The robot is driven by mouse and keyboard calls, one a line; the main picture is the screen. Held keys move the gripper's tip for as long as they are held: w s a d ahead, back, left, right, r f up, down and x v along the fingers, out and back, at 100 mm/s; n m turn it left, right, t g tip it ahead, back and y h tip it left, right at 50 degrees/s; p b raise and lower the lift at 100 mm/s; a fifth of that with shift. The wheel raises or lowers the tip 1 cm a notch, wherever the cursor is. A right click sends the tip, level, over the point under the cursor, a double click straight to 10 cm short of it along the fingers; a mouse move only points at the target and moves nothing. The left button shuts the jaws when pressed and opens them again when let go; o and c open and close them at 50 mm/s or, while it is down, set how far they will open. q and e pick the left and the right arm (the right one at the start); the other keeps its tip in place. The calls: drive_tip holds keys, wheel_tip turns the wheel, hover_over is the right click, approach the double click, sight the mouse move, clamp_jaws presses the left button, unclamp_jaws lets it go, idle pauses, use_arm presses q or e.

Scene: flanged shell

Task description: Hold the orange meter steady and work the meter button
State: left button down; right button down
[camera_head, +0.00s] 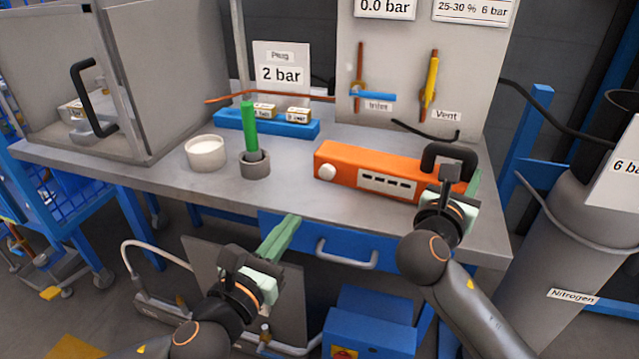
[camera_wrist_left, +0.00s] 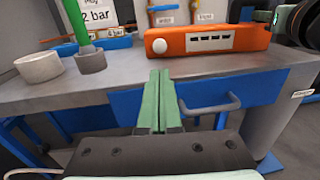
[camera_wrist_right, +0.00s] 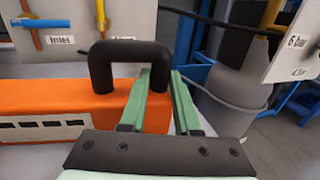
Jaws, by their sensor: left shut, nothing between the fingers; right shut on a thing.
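The orange meter (camera_head: 365,168) lies on the grey bench, and it shows in the left wrist view (camera_wrist_left: 210,40). The meter button (camera_head: 327,172) is a round white knob at the left end of its front, beside a display panel with several dark marks. My right gripper (camera_wrist_right: 162,78) is shut on the meter's black handle (camera_wrist_right: 125,48), with its fingers either side of the handle's right leg. In the head view the wrist hides part of that end. My left gripper (camera_wrist_left: 159,75) is shut and empty, in front of the bench edge, below and apart from the button.
A white cup (camera_head: 205,154) and a grey holder (camera_head: 255,166) with a green rod stand left of the meter. A blue tray (camera_head: 230,121) lies behind. A blue drawer with a grey handle (camera_head: 347,257) is below the bench edge. A gas cylinder (camera_head: 560,240) stands right.

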sight(326, 174)
use_arm(q)
drive_tip(key=x, duration=1.3)
drive_tip(key=shift+x, duration=0.85)
drive_tip(key=shift+d+r, duration=0.1)
drive_tip(key=shift+r, duration=0.05)
use_arm(e)
drive_tip(key=shift+s+a+r, duration=0.1)
drive_tip(key=shift+a, duration=0.05)
use_arm(q)
drive_tip(key=shift+r, duration=0.15)
use_arm(e)
drive_tip(key=shift+r, duration=0.1)
use_arm(q)
drive_tip(key=shift+s, duration=0.3)
use_arm(e)
drive_tip(key=shift+f, duration=0.2)
use_arm(q)
drive_tip(key=v, duration=1.3)
drive_tip(key=shift+s+a+f, duration=0.2)
drive_tip(key=shift+a+f, duration=0.1)
